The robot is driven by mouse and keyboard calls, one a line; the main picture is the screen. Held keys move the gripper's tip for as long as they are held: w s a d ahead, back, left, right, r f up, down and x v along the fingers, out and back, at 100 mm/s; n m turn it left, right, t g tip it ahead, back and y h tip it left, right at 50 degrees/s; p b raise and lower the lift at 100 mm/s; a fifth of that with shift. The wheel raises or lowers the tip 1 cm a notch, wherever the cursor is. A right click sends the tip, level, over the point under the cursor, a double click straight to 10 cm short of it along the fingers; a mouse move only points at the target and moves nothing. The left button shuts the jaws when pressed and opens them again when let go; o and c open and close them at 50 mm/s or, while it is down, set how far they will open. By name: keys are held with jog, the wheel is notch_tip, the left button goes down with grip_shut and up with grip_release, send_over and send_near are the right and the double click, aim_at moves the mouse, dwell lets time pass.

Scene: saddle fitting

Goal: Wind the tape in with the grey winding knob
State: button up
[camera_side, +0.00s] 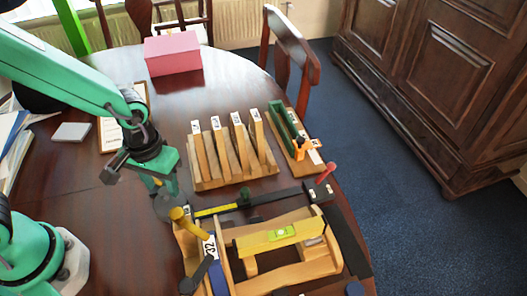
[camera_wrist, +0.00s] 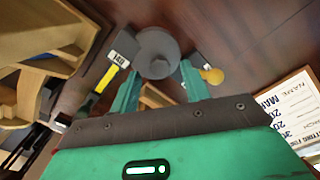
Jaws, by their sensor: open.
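The grey winding knob (camera_wrist: 158,50) shows as a round disc just beyond my fingertips in the wrist view. In the side view, the grey knob (camera_side: 164,208) is low beneath my gripper (camera_side: 167,187), partly hidden by it. My gripper (camera_wrist: 158,80) is open, its two green fingers spread to either side of the knob's near edge; I cannot tell whether they touch it. The yellow tape (camera_side: 212,210) lies out to the right of the knob, along a dark rail. The tape (camera_wrist: 106,79) also shows left of the knob in the wrist view, near a white number label.
A wooden saddle frame (camera_side: 290,270) with a yellow level (camera_side: 280,233) stands in front. A rack of numbered wooden pieces (camera_side: 235,170) is behind the tape. A yellow-topped peg (camera_side: 178,213) stands close to the knob. A pink box (camera_side: 172,53) sits farther back, with bare table before it.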

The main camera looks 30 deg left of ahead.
jog(key=shift+f, duration=0.75)
jog(key=shift+c, duration=0.5)
jog(key=c, duration=0.9)
